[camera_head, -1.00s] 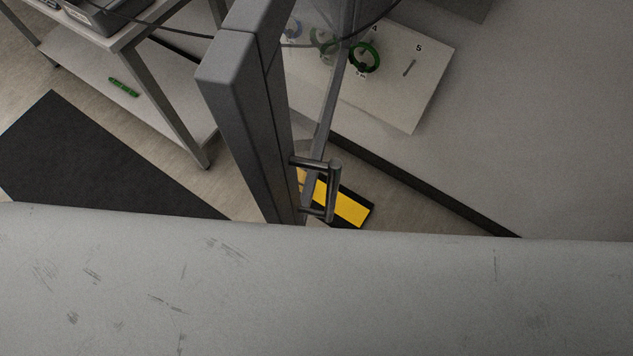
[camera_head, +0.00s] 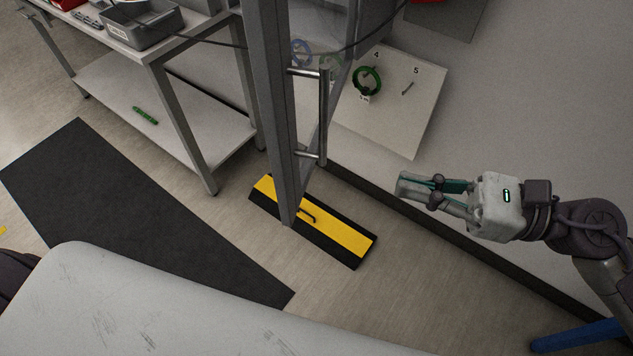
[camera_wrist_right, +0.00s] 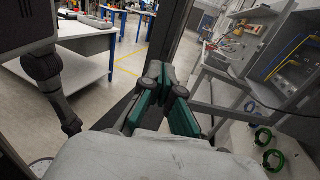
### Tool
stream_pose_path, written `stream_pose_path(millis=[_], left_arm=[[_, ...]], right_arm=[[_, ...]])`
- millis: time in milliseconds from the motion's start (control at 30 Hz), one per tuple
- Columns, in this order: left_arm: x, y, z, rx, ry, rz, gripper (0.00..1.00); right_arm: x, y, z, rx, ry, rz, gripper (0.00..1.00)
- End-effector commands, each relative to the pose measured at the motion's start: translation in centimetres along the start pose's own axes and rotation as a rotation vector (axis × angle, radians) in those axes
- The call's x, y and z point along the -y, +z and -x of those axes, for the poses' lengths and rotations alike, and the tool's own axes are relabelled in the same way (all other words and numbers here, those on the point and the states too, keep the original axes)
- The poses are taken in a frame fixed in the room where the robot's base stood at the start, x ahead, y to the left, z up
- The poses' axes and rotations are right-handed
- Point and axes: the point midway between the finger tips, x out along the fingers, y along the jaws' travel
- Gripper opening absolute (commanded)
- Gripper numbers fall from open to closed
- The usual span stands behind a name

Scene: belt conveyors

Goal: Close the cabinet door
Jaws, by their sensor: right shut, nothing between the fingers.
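The cabinet door shows in the head view as a grey frame (camera_head: 267,90) standing open, seen nearly edge-on. Its long bar handle (camera_head: 323,115) is on the right side of the frame. My right gripper (camera_head: 404,188) is to the right of the door and lower in the picture than most of the handle, apart from both. Its fingers are shut and empty, pointing left. The closed fingers with green pads also show in the right wrist view (camera_wrist_right: 162,82). My left gripper is in neither view.
A yellow and black block (camera_head: 345,238) lies on the floor below the door. A workbench (camera_head: 200,35) with a grey bin (camera_head: 142,22) stands at the left. A white board (camera_head: 425,115) with hooks and a green ring (camera_head: 367,80) is behind the handle. A dark mat (camera_head: 130,205) covers the floor left.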

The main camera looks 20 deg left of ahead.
Motion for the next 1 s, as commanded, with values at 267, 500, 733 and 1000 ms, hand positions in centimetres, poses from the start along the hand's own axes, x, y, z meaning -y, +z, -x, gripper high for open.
stream_pose_path(millis=[267,500,733,1000], left_arm=[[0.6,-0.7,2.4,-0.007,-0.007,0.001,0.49],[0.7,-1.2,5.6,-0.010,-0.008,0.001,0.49],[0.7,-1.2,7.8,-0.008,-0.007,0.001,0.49],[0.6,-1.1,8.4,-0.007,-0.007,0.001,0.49]], right_arm=[[-0.5,0.9,-3.2,-0.002,0.013,0.018,0.00],[-0.5,0.9,-8.5,-0.002,0.012,0.015,0.00],[-0.5,0.7,-12.4,-0.002,0.010,0.014,0.00],[-0.5,0.2,-14.0,-0.004,0.008,0.015,0.00]])
